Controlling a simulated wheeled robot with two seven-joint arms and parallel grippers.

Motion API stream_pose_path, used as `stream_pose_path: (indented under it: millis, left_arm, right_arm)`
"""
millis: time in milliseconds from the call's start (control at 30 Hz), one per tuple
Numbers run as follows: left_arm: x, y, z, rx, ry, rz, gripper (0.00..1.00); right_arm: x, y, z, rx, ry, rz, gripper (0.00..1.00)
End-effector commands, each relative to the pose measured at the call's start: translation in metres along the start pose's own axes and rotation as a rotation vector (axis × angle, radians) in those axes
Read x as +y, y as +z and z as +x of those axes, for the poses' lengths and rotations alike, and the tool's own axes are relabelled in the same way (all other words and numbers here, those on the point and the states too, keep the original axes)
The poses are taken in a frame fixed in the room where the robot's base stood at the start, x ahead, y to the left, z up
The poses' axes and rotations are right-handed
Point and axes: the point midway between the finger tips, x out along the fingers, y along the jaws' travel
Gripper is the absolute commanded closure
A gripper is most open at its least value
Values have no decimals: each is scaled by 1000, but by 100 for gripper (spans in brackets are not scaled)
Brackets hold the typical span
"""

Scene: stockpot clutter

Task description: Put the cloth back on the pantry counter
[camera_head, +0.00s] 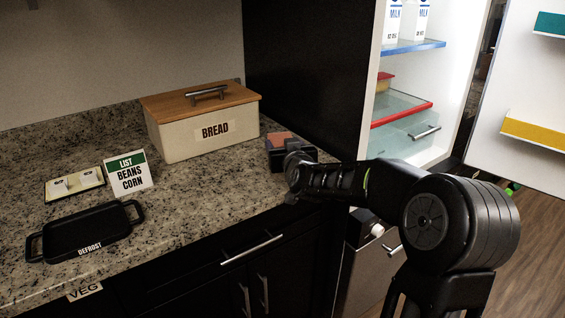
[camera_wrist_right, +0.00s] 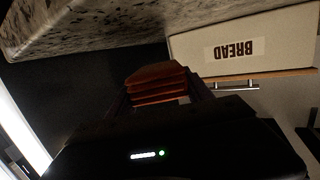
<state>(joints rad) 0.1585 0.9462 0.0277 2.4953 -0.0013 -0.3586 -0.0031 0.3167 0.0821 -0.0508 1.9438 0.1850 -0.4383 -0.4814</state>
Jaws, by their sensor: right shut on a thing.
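The folded reddish-brown cloth (camera_head: 279,140) is at the right end of the pantry counter (camera_head: 200,183), to the right of the bread box. In the right wrist view its stacked folds (camera_wrist_right: 157,84) show between my fingers. My right gripper (camera_head: 285,150) is shut on the cloth and hides part of it. I cannot tell whether the cloth touches the counter. My left gripper is not in view.
A bread box (camera_head: 205,138) with a wooden lid stands at the back, close to the cloth. A list card (camera_head: 130,173), a small tray (camera_head: 75,185) and a black defrost tray (camera_head: 85,233) are left. Bare counter lies in the middle. The lit fridge (camera_head: 405,100) stands open at right.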

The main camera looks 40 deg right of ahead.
Motion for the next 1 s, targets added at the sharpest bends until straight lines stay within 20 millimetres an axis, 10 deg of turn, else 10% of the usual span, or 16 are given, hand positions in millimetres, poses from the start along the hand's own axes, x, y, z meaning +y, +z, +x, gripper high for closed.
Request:
stream_pose_path:
  millis: [400,833,867,1000]
  left_arm:
    - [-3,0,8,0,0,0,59]
    - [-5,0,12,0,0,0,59]
    - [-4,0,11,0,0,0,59]
    - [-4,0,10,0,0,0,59]
  right_arm:
    - [0,47,8,-1,0,-1,83]
    - [0,53,9,1,-1,0,83]
    - [0,52,9,1,-1,0,40]
    - [0,52,9,0,0,0,28]
